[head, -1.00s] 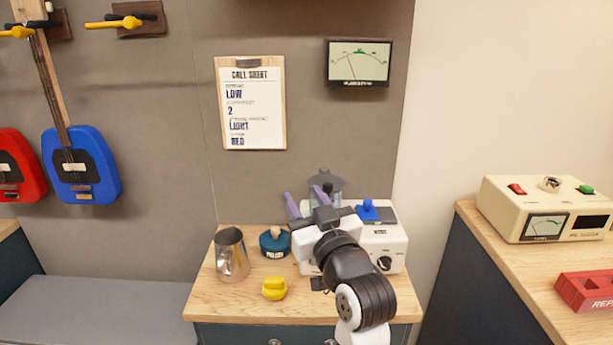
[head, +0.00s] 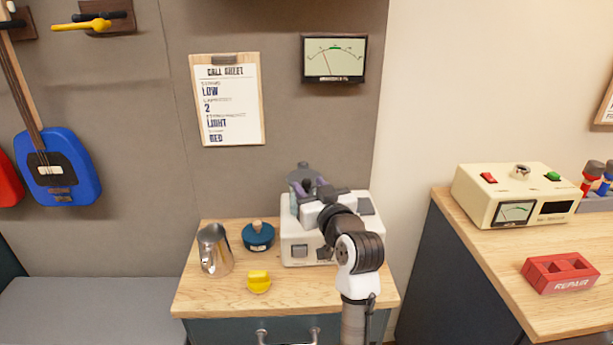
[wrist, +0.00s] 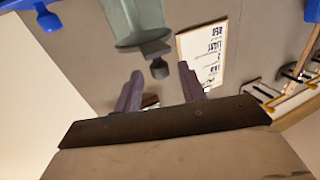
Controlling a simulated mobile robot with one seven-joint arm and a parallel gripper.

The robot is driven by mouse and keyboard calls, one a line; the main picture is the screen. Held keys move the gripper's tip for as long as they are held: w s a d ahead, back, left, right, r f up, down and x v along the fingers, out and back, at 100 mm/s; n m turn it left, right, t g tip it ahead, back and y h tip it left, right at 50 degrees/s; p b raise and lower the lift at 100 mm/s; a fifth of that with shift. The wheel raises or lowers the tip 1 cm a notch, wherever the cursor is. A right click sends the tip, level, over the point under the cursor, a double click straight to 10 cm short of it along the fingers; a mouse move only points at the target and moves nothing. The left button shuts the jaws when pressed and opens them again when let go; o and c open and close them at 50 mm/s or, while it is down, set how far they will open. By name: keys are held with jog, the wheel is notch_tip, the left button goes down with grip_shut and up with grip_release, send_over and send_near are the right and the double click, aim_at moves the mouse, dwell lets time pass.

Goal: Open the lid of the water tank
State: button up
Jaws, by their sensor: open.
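The water tank (head: 296,196) is a grey-green translucent container at the back left of the white machine (head: 297,238). Its grey lid (head: 302,171) is on top and looks closed. In the wrist view the tank (wrist: 138,15) appears upside down, with its lid (wrist: 142,40) and a small dark knob (wrist: 159,69). My gripper (head: 311,186) is open and empty at the tank. In the wrist view its purple fingers (wrist: 160,76) stand on either side of the knob in the picture; I cannot tell whether they touch it. My arm hides part of the machine.
A steel jug (head: 214,251), a dark blue round tamper-like piece (head: 258,236) and a yellow piece (head: 259,282) stand on the wooden counter (head: 215,297), left of the machine. A blue knob (wrist: 48,19) shows beside the tank. The wall with a clipboard (head: 228,100) is close behind.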

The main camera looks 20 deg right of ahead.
jog(key=shift+w, duration=1.35)
jog(key=shift+c, duration=0.4)
grip_shut()
